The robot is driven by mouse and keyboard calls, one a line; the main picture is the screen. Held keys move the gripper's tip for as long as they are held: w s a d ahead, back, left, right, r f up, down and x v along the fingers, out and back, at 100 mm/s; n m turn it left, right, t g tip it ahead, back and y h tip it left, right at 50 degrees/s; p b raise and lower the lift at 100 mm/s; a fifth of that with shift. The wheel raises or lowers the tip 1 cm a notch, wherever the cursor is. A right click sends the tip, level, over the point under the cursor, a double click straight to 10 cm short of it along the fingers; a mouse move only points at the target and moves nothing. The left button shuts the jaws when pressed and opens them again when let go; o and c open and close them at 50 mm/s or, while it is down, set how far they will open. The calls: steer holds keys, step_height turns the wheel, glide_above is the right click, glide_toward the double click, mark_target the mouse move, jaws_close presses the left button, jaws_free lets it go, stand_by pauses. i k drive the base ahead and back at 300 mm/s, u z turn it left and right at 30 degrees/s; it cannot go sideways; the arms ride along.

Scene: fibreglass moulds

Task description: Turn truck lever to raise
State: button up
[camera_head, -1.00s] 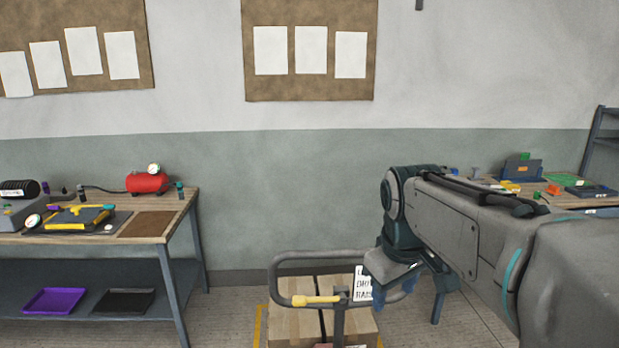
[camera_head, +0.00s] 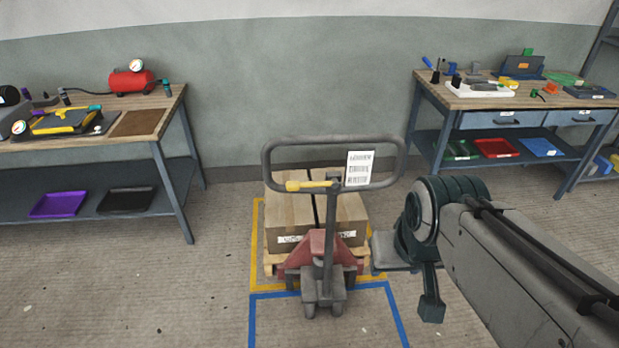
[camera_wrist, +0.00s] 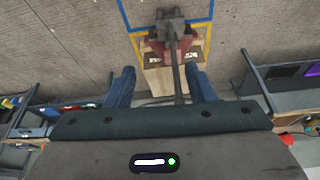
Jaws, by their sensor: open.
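The pallet truck's yellow lever (camera_head: 308,185) lies roughly level inside its looped grey handle (camera_head: 335,140), left of the upright shaft, in the head view. The red and grey truck (camera_head: 318,250) stands in front of a loaded pallet. In the wrist view the truck (camera_wrist: 170,45) appears upside down, with its shaft running between my fingers; the lever cannot be made out there. My gripper (camera_wrist: 162,78) is open and empty, its two blue fingers spread wide. In the head view my wrist is right of the truck handle, apart from the lever.
A workbench (camera_head: 140,122) stands left, another with drawers (camera_head: 480,100) behind right. A white label (camera_head: 358,168) hangs on the handle. The floor in front is clear.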

mark_target(290, 186)
steer(key=k, duration=0.5)
steer(key=u, duration=1.9)
steer(key=i, duration=1.25)
steer(key=z, duration=2.35)
